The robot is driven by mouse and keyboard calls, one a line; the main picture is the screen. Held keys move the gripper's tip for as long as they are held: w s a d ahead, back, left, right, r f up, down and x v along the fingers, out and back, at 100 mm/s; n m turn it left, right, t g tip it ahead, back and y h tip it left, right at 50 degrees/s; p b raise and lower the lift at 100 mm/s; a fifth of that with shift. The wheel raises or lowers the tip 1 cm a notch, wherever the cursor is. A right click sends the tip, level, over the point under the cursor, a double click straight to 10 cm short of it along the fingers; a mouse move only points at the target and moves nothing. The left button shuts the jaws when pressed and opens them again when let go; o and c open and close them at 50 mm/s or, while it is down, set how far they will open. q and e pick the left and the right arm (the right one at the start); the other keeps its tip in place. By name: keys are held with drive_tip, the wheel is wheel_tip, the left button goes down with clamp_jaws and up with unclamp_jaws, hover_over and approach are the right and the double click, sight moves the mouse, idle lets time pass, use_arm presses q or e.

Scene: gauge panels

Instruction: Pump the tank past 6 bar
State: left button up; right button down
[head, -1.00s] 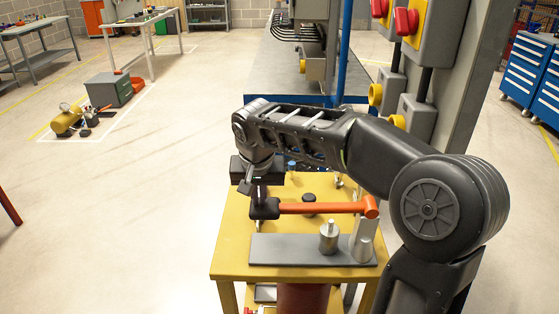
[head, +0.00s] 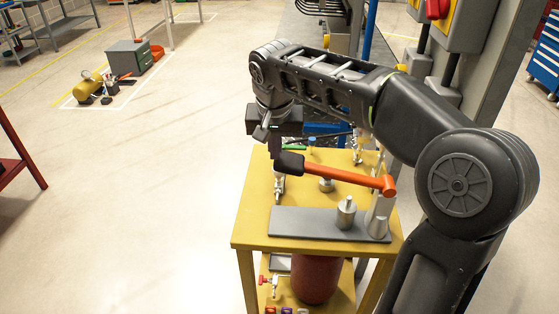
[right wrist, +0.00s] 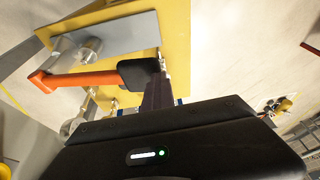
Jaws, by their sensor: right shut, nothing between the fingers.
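The pump's orange lever (head: 345,174) slants up from its pivot post (head: 380,218) at the right to a black grip (head: 290,162) at its left end. The pump has a grey base plate (head: 300,222) and a silver cylinder (head: 346,212). My right gripper (head: 274,152) is shut and empty, its fingers pointing down at the outer end of the black grip. In the right wrist view, the shut fingers (right wrist: 158,92) are right beside the grip (right wrist: 138,72); contact is hard to tell. The dark red tank (head: 316,278) stands under the table top. No readable gauge shows. My left gripper is out of view.
The pump sits on a yellow table (head: 245,232) with small fittings behind the lever. A grey panel post with a red-knobbed yellow switch box (head: 470,22) rises behind my right arm.

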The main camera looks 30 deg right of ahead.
wheel_tip(320, 180, up, 6)
drive_tip(key=a, duration=0.2)
drive_tip(key=shift+a+f, duration=0.15)
drive_tip(key=shift+s, duration=0.1)
idle(0.9)
